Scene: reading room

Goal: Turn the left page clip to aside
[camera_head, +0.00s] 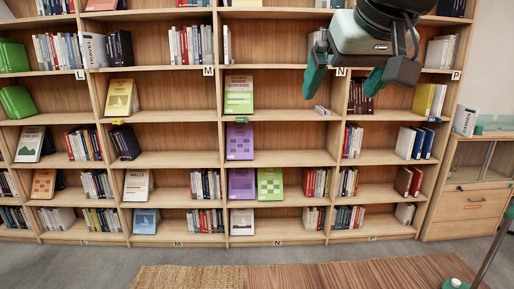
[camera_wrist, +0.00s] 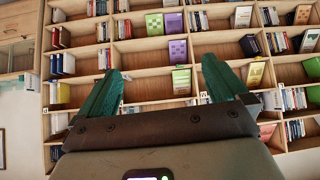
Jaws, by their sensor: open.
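I cannot make out a left page clip in either view. My gripper (camera_head: 343,88) hangs at the upper right of the head view, in front of the upper shelves. Its two green fingers are apart with nothing between them. In the wrist view the gripper (camera_wrist: 162,84) also shows open and empty, with the bookcase upside down beyond it. Small coloured pieces sit on a shelf edge: a yellow one (camera_head: 118,122), a green one (camera_head: 242,119) and a blue one (camera_head: 434,120). I cannot tell what they are.
A wide wooden bookcase (camera_head: 180,116) with many books fills the back. A wooden table (camera_head: 340,276) lies at the bottom, with a green round piece (camera_head: 453,283) and a slanted pole at its right. A drawer cabinet (camera_head: 470,212) stands at the right. Open floor lies before the bookcase.

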